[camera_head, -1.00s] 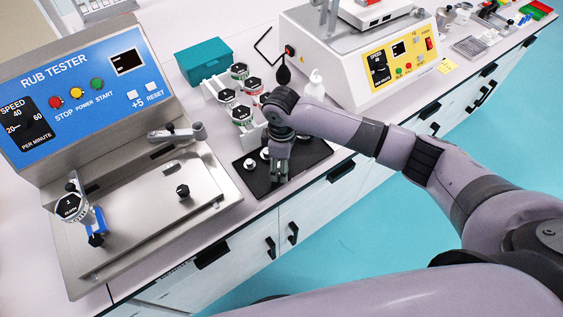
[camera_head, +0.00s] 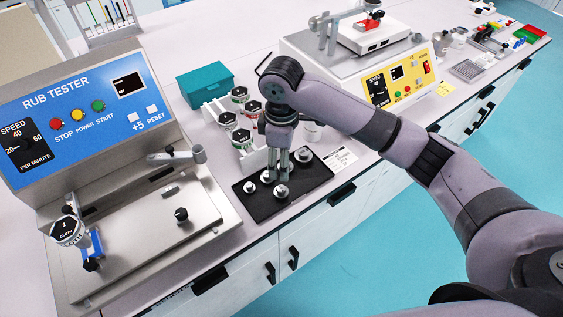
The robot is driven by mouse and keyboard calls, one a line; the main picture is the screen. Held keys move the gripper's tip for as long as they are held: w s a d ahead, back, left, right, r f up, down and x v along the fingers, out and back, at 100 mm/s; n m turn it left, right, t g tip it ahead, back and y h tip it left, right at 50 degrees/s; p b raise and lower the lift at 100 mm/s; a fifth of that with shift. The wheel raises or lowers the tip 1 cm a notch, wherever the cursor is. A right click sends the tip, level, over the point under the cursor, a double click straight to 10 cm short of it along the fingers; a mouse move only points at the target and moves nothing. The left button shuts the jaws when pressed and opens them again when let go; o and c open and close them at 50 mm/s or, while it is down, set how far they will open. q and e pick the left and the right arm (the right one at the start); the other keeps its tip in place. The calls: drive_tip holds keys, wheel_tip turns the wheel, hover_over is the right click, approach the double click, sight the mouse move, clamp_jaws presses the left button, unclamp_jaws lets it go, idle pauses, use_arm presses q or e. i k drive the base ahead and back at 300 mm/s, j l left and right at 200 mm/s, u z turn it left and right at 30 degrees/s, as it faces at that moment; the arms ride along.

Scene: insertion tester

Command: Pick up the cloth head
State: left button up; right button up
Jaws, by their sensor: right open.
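Several small white and metal heads stand on a black tray (camera_head: 262,207). I cannot tell which of them is the cloth head. One head (camera_head: 281,192) is at the front middle, with others at the left (camera_head: 249,187) and at the back right (camera_head: 304,155). My right gripper (camera_head: 284,178) points down over the tray with its fingers apart and nothing seen between them. Its tips are right by the front middle head; I cannot tell if they touch it. My left gripper does not show.
The rub tester (camera_head: 95,110) stands at the left with a labelled weight (camera_head: 66,231) on it. A white rack with several labelled weights (camera_head: 241,138) is behind the tray. A teal box (camera_head: 205,85) and a second, yellow-panelled machine (camera_head: 388,85) stand farther back.

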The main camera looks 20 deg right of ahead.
sight(66, 231)
drive_tip(key=u, duration=1.3)
drive_tip(key=z, duration=1.45)
drive_tip(key=u, duration=1.45)
